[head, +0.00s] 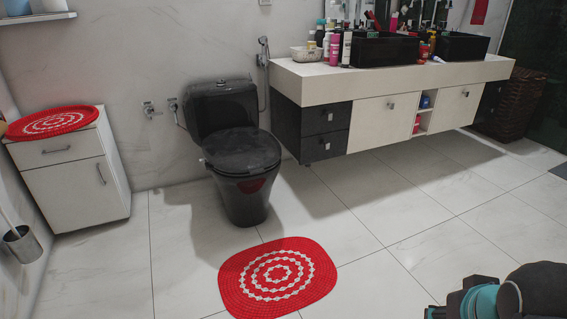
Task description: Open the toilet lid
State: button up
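The black toilet (246,199) stands against the back wall, left of the middle in the head view. Its dark lid (241,150) lies flat and closed over the bowl, in front of the upright tank (224,107). Part of my arm shows at the bottom right corner, well apart from the toilet. My gripper is not in view, so its state is hidden.
A red oval rug (277,276) lies on the floor in front of the toilet. A white cabinet (75,170) stands at the left. A wall-hung vanity (385,100) with twin black sinks is at the right. Tiled floor (400,220) is clear between.

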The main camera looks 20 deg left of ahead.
aim_at(250, 150)
jog(key=u, duration=0.25)
jog(key=i, duration=1.15)
jog(key=u, duration=0.55)
